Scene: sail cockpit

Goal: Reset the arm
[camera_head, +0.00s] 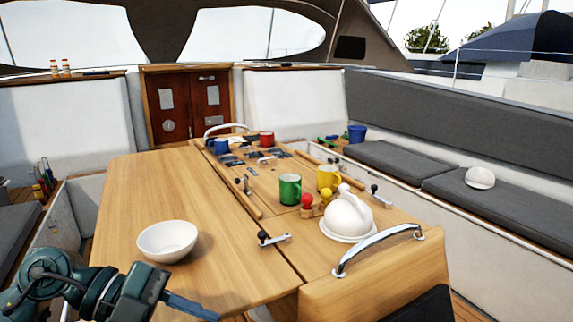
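My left arm comes in at the lower left, dark green and grey. Its gripper (190,305) points to the right, low in front of the table's near left edge. One dark finger bar shows clearly; whether the fingers are apart cannot be told. No object shows in it. My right arm and gripper are not in view. The wooden cockpit table (130,195) lies ahead. A white bowl (167,240) stands on its near left part, above and behind the gripper in the picture and apart from it.
A white rounded vessel (348,215), a green mug (290,189) and a yellow mug (328,177) stand right of centre. A metal rail (378,247) borders the table's near right. Cushioned benches (385,160) run along the right. The table's left leaf is mostly clear.

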